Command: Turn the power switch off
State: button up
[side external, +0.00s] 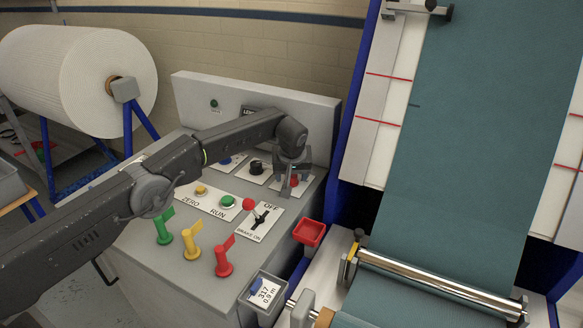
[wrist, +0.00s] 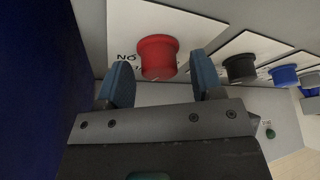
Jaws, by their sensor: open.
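A red round knob (wrist: 158,58) stands on a white plate with partly hidden black lettering in the wrist view. I take it for the power switch, but its full label cannot be read. Its red edge also shows under my gripper in the side view (side external: 294,181). My gripper (wrist: 160,76) is open, with one blue-grey finger on each side of the knob. The knob appears between or just beyond the fingertips; I cannot tell whether they touch it. In the side view, my gripper (side external: 290,176) points down at the panel's right rear.
A black knob (side external: 257,167) and a blue knob (side external: 225,160) stand left of the red one. Nearer are a green RUN button (side external: 228,201), a red-balled brake lever (side external: 249,204) and coloured flag handles (side external: 223,262). A red tray (side external: 310,232) sits at the right edge.

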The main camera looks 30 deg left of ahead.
jog(key=v, duration=1.3)
jog(key=shift+r, duration=0.35)
jog(key=shift+s+d, duration=0.1)
jog(key=shift+s, duration=0.05)
jog(key=a+m+h, duration=0.5)
jog(key=a+m, duration=0.1)
jog(key=m, duration=0.8)
jog(key=x, duration=1.4)
jog(key=shift+a, duration=0.15)
jog(key=shift+c, duration=0.4)
jog(key=c, duration=0.8)
jog(key=shift+c, duration=0.2)
